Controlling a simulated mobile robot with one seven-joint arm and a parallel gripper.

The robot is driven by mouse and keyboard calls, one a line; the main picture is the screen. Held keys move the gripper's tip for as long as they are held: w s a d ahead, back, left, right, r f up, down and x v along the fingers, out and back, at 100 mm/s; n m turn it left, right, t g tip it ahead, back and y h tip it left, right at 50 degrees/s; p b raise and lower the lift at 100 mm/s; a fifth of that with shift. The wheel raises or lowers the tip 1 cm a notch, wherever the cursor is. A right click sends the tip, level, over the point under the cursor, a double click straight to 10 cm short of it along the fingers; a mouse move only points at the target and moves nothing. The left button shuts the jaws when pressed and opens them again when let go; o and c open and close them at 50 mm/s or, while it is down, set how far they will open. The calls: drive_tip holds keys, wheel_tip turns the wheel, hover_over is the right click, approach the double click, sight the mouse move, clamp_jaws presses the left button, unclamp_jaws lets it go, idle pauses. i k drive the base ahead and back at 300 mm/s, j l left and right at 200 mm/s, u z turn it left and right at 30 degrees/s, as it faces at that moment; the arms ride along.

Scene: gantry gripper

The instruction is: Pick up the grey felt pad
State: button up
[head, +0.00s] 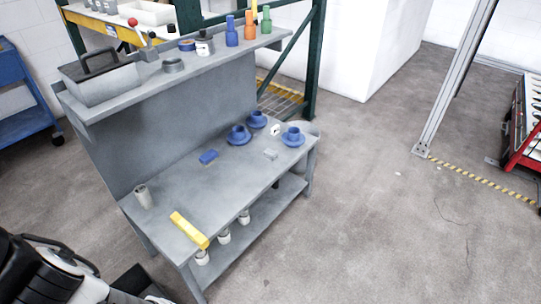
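A small light grey piece (270,154) lies on the grey workbench (215,185), near its right end. It looks like the grey felt pad, but it is too small to tell its material. It sits just left of and in front of a blue cup on a blue saucer (292,137). Nothing lies on top of it. My gripper is not in view; only black and white parts of my own body show at the lower left, far from the pad.
More blue cups on saucers (239,134), a blue block (208,156), a grey cup (142,196) and a yellow bar (189,230) stand on the bench. A raised shelf (190,70) at the back holds bottles and a toolbox (100,78).

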sight(269, 154)
drive_tip(key=z, duration=1.5)
drive_tip(key=u, duration=1.4)
drive_tip(key=i+l, duration=0.2)
drive_tip(key=i, duration=0.3)
drive_tip(key=i+l, duration=0.2)
drive_tip(key=i, duration=0.3)
drive_tip(key=i+l, duration=0.15)
drive_tip(key=i, duration=0.3)
drive_tip(key=i+l, duration=0.2)
drive_tip(key=i, duration=0.3)
drive_tip(key=l+z, duration=0.05)
